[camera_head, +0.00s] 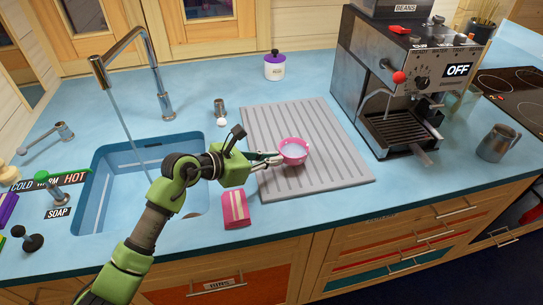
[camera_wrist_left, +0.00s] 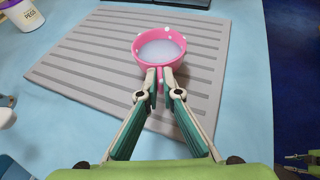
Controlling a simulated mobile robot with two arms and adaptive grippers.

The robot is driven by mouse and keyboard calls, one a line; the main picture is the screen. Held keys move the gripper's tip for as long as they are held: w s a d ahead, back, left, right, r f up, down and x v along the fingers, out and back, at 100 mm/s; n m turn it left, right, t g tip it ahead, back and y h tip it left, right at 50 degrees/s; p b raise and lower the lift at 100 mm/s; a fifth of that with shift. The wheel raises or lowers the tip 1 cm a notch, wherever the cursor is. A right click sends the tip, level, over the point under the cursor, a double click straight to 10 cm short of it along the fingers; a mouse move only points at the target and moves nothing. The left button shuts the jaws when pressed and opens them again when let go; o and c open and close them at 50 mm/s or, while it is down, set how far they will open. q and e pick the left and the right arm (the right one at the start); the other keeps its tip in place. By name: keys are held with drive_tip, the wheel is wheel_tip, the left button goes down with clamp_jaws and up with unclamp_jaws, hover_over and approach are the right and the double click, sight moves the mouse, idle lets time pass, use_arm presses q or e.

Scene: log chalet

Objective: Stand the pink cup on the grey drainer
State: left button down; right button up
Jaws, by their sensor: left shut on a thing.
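The pink cup (camera_head: 293,151) is upright over the middle of the grey drainer (camera_head: 330,130), with a pale inside. My left gripper (camera_head: 279,156) reaches in from the left and is shut on the cup's handle side. In the left wrist view the cup (camera_wrist_left: 148,63) is just beyond the closed fingertips (camera_wrist_left: 160,76), above the ribbed drainer (camera_wrist_left: 75,72). I cannot tell whether the cup's base touches the drainer. White specks show on the cup's rim.
The sink (camera_head: 103,205) with a running tap (camera_head: 165,95) is to the left. A pink-and-white block (camera_head: 235,209) stands near the drainer's front left corner. The coffee machine (camera_head: 350,60) stands close to the right. The drainer around the cup is bare.

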use_arm(q)
drive_tip(key=shift+f, duration=0.2)
drive_tip(key=c, duration=2.4)
unclamp_jaws()
drive_tip(key=shift+o, duration=0.8)
